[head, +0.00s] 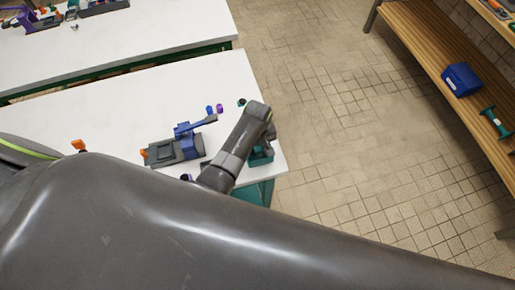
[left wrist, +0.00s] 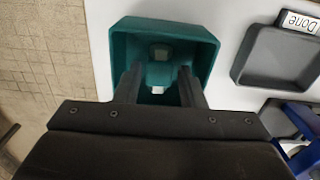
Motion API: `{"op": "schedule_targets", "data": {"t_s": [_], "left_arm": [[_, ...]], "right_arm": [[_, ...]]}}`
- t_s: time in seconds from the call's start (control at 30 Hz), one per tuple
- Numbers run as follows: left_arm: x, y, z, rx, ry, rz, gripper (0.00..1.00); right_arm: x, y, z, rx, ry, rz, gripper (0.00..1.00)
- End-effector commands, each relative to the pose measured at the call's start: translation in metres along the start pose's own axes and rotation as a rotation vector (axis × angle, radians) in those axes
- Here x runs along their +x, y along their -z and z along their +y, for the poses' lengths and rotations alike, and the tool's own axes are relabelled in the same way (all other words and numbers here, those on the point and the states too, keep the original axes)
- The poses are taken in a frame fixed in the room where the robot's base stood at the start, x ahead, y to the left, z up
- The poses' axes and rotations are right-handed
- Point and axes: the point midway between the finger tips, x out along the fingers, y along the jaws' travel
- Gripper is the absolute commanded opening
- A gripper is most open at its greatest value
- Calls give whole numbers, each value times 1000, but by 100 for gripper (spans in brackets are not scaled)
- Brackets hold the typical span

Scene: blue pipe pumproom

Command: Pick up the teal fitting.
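A teal bin (left wrist: 205,52) is below my left gripper (left wrist: 160,70) in the left wrist view. A teal fitting (left wrist: 160,72) with pale end faces lies inside it, between the two fingers. The fingers are apart, with some space visible beside the fitting; I cannot tell whether they touch it. In the head view my left gripper (head: 268,138) points down at the teal bin (head: 262,158) near the right edge of the near table, and the arm hides much of it. A small dark teal piece (head: 241,102) lies on the table farther back. My right gripper is not in view.
A grey tray (left wrist: 280,57) with a "Done" label (left wrist: 299,21) is beside the bin. A blue and grey device (head: 180,148) and small purple parts (head: 220,108) are on the table (head: 120,98). A wooden shelf (head: 425,42) holds a blue bin (head: 461,80) and a teal spool-shaped piece (head: 496,123).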

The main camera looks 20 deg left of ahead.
Motion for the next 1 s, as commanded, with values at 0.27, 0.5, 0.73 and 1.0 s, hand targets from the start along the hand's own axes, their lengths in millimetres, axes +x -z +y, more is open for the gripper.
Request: {"op": "schedule_targets", "data": {"t_s": [0.27, 0.5, 0.73, 1.0], "left_arm": [[2, 0, 0, 0, -1, 1, 36], [2, 0, 0, 0, -1, 1, 6], [2, 0, 0, 0, -1, 1, 0], [-4, 1, 0, 0, -1, 1, 0]], "right_arm": [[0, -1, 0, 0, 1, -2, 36], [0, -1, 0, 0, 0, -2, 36], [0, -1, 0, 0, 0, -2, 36], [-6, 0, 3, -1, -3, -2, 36]]}}
